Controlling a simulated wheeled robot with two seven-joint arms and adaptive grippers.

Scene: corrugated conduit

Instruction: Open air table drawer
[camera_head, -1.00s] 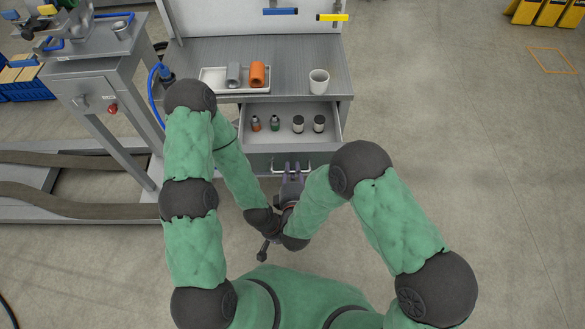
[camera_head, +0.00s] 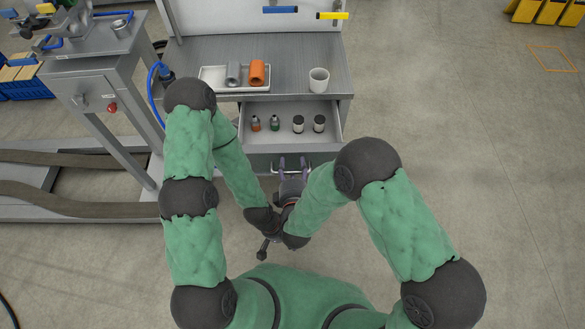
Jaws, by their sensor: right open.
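The grey air table (camera_head: 190,52) stands ahead of me with its drawer (camera_head: 335,112) pulled out toward me. Several small bottles and jars stand inside the drawer. The drawer's handle (camera_head: 306,170) is on its front face. My right gripper (camera_head: 292,163) is open, with its two fingers pointing at the table and apart, right at the handle. I cannot tell whether the fingers touch the handle.
On the table top are a white tray (camera_head: 207,84) with a grey and an orange conduit piece (camera_head: 257,72), and a white cup (camera_head: 319,80). A metal machine stand (camera_head: 100,90) is at the left.

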